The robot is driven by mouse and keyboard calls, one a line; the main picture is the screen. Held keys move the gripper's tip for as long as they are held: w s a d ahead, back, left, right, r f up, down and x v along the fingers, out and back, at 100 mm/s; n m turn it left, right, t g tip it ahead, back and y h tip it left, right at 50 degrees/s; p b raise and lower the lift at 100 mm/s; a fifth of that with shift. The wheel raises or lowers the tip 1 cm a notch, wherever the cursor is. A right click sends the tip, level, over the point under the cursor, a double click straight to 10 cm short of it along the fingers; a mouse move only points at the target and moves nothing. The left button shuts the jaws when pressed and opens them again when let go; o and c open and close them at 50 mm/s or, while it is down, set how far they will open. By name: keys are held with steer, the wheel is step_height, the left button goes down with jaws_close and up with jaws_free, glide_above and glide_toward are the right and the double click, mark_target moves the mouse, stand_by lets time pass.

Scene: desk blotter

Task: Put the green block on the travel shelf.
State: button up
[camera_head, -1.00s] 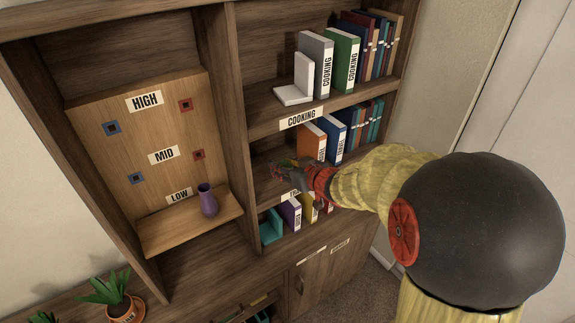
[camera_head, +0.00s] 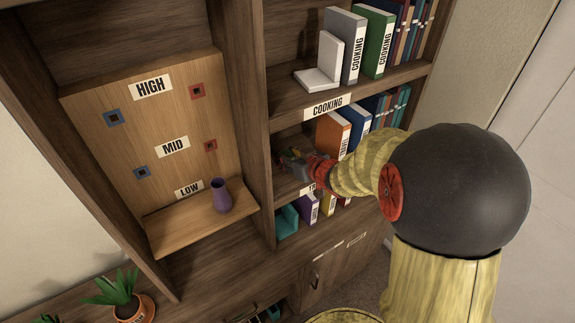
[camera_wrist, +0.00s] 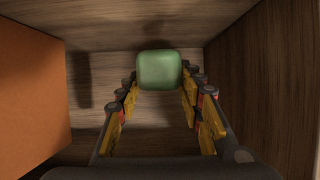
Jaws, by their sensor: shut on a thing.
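The green block (camera_wrist: 159,70) is between the fingers of my gripper (camera_wrist: 160,92) in the wrist view, and the gripper is shut on it. The travel shelf (camera_head: 286,145) is the middle shelf on the right side of the bookcase; its label is partly hidden by my arm. My gripper (camera_head: 292,163) is inside this shelf's opening, left of the orange book (camera_head: 330,137). In the wrist view the orange book (camera_wrist: 30,100) stands to the left and a wooden side wall (camera_wrist: 265,85) to the right. I cannot tell whether the block touches the shelf.
Above is the cooking shelf (camera_head: 327,106) with a white bookend (camera_head: 322,75) and books. Below is a shelf with a teal bookend (camera_head: 287,222) and books. A purple vase (camera_head: 221,196) stands on the low board at left. A potted plant (camera_head: 118,290) is at lower left.

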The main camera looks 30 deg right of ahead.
steer(key=shift+f+b, duration=0.55)
steer(key=shift+f, duration=1.2)
steer(key=shift+f, duration=0.15)
steer(key=o, duration=1.4)
